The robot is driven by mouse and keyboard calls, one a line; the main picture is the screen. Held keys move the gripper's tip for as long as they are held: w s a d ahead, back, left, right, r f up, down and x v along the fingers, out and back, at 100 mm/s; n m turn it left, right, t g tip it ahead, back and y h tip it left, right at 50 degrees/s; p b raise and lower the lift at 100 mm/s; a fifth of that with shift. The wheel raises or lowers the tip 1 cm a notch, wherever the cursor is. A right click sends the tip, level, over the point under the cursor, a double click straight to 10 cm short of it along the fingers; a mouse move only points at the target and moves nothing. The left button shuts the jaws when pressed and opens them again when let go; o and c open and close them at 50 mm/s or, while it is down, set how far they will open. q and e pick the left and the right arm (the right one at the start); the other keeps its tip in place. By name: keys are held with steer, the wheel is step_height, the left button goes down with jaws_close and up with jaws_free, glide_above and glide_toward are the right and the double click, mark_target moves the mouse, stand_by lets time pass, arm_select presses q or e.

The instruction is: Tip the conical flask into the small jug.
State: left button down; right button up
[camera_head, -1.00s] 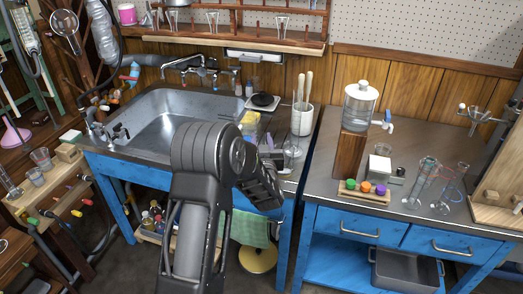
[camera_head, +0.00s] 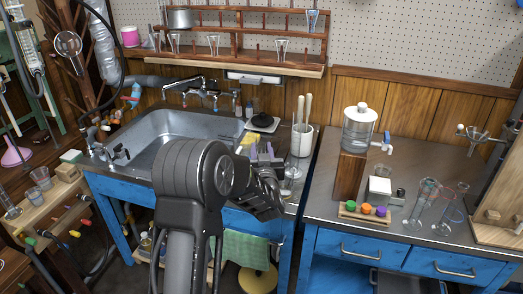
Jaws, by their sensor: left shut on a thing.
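My left gripper (camera_head: 268,160) is at the right end of the sink counter, largely hidden behind my own forearm and wrist. It is shut on a clear glass vessel (camera_head: 288,181), which looks like the conical flask; only part of it shows, beside the fingers near the counter's right edge. Its tilt and contents are hard to tell. I cannot pick out the small jug with certainty; it may be behind my arm or among the glassware. My right gripper is not in view.
The steel sink (camera_head: 165,135) lies left of my arm. A white pot with pestles (camera_head: 302,140) stands just behind the gripper. On the right bench are a water dispenser (camera_head: 359,128), coloured stoppers (camera_head: 365,209) and tall glassware (camera_head: 424,200). Beakers (camera_head: 40,178) stand far left.

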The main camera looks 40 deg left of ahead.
arm_select(q)
step_height(320, 180, up, 5)
steer(key=p, duration=0.3)
stand_by(0.6)
steer(key=s+d+f+m+t+h+p, duration=0.1)
steer(key=d+m+h, duration=0.3)
steer(key=d, duration=1)
steer(key=s+d+f+m+t+h+p, duration=0.2)
steer(key=d+h, duration=0.5)
steer(key=d, duration=0.8)
steer(key=shift+f+m+t+h+p, duration=0.3)
steer(key=shift+f+m+t+p, duration=0.3)
steer(key=shift+f+m, duration=0.4)
steer(key=shift+s, duration=0.1)
